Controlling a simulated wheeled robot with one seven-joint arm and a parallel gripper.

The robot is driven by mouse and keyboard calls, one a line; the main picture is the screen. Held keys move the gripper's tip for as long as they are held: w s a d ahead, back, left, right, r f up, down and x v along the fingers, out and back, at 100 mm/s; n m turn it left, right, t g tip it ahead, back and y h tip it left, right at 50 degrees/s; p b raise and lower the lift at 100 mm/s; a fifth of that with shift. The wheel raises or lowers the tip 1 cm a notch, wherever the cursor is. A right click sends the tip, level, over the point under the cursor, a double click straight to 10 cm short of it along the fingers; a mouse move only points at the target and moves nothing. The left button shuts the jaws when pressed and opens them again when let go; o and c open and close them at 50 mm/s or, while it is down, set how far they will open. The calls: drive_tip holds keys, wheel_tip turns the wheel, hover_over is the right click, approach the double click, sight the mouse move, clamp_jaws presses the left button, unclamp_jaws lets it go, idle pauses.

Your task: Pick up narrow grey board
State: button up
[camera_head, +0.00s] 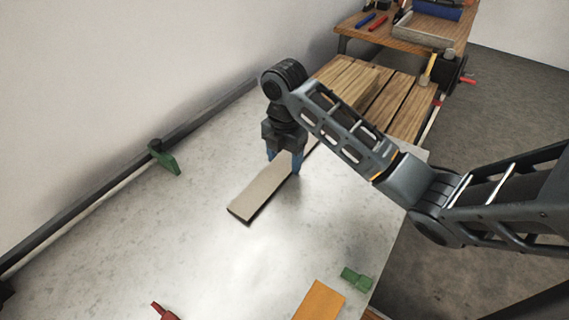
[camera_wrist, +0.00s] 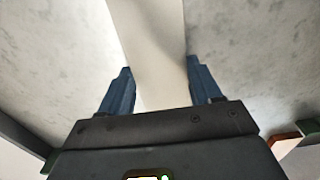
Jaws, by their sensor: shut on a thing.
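The narrow grey board (camera_head: 258,192) is a long, flat, pale grey-beige strip over the light speckled table. My gripper (camera_head: 284,163) points down over the board with one blue finger on each side of it, shut on its edges. In the wrist view the board (camera_wrist: 152,50) runs between the two blue fingers of my gripper (camera_wrist: 157,88). A dark shadow shows along the board's near edge; I cannot tell whether it touches the table. The board's far end is partly hidden behind my gripper.
Brown wooden planks (camera_head: 392,105) lie at the table's far end. An orange board (camera_head: 319,301) and a green block (camera_head: 356,279) are at the near right. A green clamp (camera_head: 164,160) sits by the left rail, and a red piece (camera_head: 163,311) at the bottom. The surface (camera_head: 150,230) left of the board is clear.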

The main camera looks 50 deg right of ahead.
drive_tip(key=shift+c, duration=0.7)
drive_tip(key=shift+r, duration=0.1)
